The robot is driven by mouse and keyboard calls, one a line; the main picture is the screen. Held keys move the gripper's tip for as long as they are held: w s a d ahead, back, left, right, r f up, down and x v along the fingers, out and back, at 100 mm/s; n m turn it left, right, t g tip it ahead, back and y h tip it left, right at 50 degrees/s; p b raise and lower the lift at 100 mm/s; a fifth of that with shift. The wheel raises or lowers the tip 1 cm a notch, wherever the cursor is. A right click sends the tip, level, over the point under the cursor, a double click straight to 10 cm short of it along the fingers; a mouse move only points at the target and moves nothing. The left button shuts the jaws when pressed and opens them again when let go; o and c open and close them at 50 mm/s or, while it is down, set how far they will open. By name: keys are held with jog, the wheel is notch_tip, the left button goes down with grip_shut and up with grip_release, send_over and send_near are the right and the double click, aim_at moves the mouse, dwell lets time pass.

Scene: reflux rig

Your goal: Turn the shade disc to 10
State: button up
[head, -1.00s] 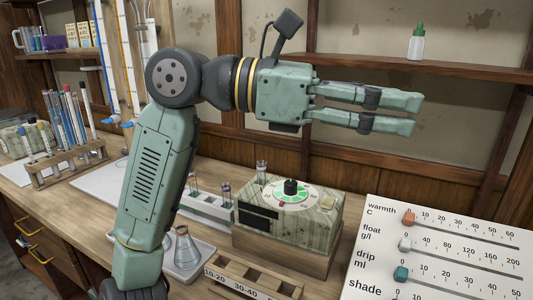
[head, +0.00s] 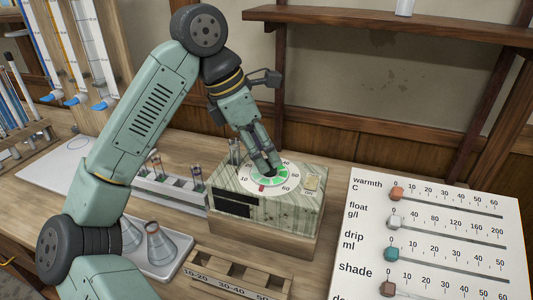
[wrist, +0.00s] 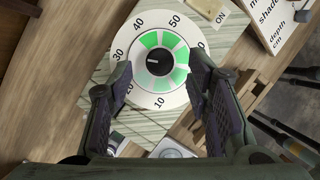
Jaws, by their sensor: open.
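The shade disc (head: 248,183) is a white numbered dial with a green segmented ring, on top of a striped box (head: 280,215). A red mark shows on its near side in the head view, between 10 and 60. The black centre knob (wrist: 158,61) has a white line pointing left in the wrist view, where 10 to 50 are readable around the disc. My gripper (head: 268,168) points down over the disc. It is open in the wrist view (wrist: 160,70), one finger on each side of the knob and ring. I cannot tell whether the fingers touch the disc.
A white slider board (head: 440,215) with warmth, float, drip and shade rows stands at right. A wooden slotted rack (head: 235,275) is in front of the box. A tube rack (head: 165,190) and a tray with flasks (head: 150,250) are at left.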

jog(key=shift+x, duration=1.4)
jog(key=shift+c, duration=0.2)
grip_shut()
